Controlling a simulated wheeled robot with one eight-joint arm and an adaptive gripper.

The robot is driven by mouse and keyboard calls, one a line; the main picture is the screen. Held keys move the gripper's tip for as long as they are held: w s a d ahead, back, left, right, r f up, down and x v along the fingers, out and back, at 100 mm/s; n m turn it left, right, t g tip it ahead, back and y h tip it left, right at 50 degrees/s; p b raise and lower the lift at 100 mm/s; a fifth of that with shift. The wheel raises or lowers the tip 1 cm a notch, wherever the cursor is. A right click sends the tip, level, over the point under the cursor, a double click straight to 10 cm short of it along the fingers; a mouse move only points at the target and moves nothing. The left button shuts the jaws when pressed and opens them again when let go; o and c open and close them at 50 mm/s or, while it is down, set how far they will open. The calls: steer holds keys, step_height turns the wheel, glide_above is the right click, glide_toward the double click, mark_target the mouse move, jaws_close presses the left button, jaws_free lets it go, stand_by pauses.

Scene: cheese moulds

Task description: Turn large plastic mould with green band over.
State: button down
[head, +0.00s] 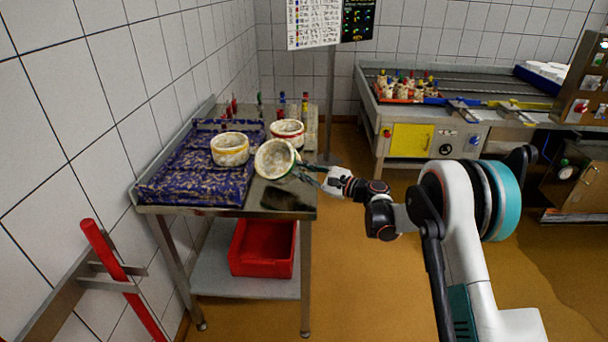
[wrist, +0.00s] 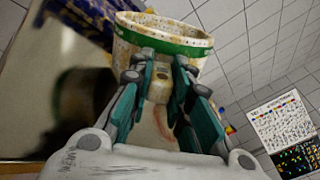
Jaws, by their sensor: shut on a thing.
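The large plastic mould with the green band (head: 273,160) is off-white with brown stains. In the head view it is tilted on its side above the steel table, its open mouth facing the camera. The exact contact is partly hidden by the fingers. I cannot tell whether the mould touches the table.
A mould with a yellow band (head: 230,150) stands upright at left on a blue patterned cloth (head: 190,185). A mould with a red band (head: 288,129) stands just behind. The steel table (head: 225,212) has bare room at its front right. A red crate (head: 262,262) sits on the lower shelf.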

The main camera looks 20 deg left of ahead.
steer(key=m, duration=0.2)
steer(key=f+m+b, duration=0.1)
steer(key=shift+f+m+b, duration=0.25)
steer(key=shift+m+b, duration=0.05)
steer(key=shift+m, duration=0.1)
steer(key=f+m, duration=0.1)
steer(key=m, duration=0.3)
steer(key=shift+f, duration=0.4)
steer(key=c, duration=1.4)
jaws_free()
steer(key=shift+d, duration=0.2)
steer(key=v, duration=0.6)
steer(key=shift+s+d, duration=0.1)
steer(key=shift+d, duration=0.2)
